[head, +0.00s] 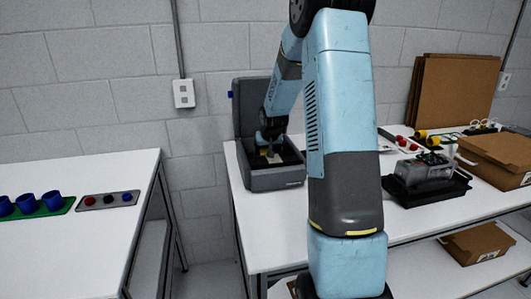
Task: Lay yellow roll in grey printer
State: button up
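The grey printer (277,181) stands on the left end of the right-hand white table, its lid (245,110) raised at the back. My gripper (271,149) points down into the open printer, small and partly hidden by my own arm. A small pale, yellowish thing (273,158) shows right below the gripper inside the printer. I cannot tell if it is the yellow roll, or if the gripper holds it or is apart from it. The fingers are too small to read.
Yellow-and-black things (422,135) lie at the table's back right. A grey machine (426,172) sits in a black tray (440,194) beside a cardboard box (497,158). Blue cups (28,203) stand on a green mat on the left table. My arm hides the middle of the right-hand table.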

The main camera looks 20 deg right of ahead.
jog(key=o, duration=0.3)
jog(key=shift+o, duration=0.2)
jog(key=shift+r, duration=0.15)
jog(key=v, duration=1.2)
jog(key=s+a+r+n, duration=0.1)
jog(key=s+a+r, duration=0.4)
jog(key=s, duration=0.3)
jog(key=s+a+r, duration=0.5)
jog(key=s+r, duration=0.1)
jog(key=s, duration=0.3)
jog(key=s+a, duration=0.2)
jog(key=s, duration=0.7)
jog(key=s+a+n+y, duration=0.1)
jog(key=s+a, duration=0.2)
jog(key=s, duration=0.6)
jog(key=shift+r, duration=0.25)
jog(key=shift+a, duration=0.15)
